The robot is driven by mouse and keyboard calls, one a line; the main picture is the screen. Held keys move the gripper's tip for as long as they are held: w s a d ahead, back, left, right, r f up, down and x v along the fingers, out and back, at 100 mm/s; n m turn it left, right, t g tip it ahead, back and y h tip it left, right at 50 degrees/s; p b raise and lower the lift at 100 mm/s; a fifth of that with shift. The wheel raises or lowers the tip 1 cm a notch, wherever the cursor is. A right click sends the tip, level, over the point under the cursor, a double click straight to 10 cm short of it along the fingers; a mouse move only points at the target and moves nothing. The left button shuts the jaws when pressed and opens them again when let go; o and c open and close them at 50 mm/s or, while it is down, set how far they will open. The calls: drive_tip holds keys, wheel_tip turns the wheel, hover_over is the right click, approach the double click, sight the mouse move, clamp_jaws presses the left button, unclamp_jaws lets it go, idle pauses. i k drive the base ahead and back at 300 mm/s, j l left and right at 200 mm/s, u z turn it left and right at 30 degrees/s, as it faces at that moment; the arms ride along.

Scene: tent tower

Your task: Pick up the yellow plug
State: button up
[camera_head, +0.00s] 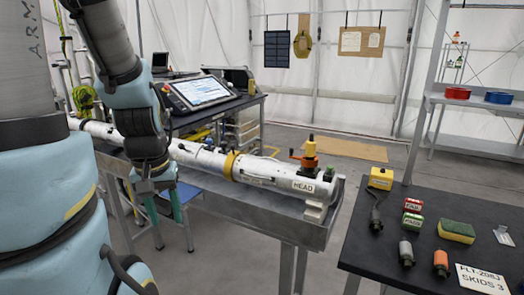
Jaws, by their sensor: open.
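No object is plainly a plug. A small yellow piece (311,146) stands upright on an orange fitting with side arms, on top of the white pipe (205,160) near its "HEAD" end. A yellow box-like piece (381,178) lies at the back left of the dark right table (450,205); I cannot tell which of the two is the yellow plug. My gripper (166,214) hangs at centre left, its teal fingers pointing down, apart and empty. It is in the picture left of both yellow pieces and touches neither. My arm hides part of the pipe.
The right table holds dark and grey connectors (406,253), an orange-ended connector (441,262), red and green blocks (413,221), a yellow-green sponge (457,231) and a "SKIDS 3" sign (481,280). A metal trough (255,205) carries the pipe. Floor shows between trough and table.

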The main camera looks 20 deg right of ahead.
sight(310, 145)
drive_tip(key=z, duration=0.85)
drive_tip(key=i+l, duration=0.05)
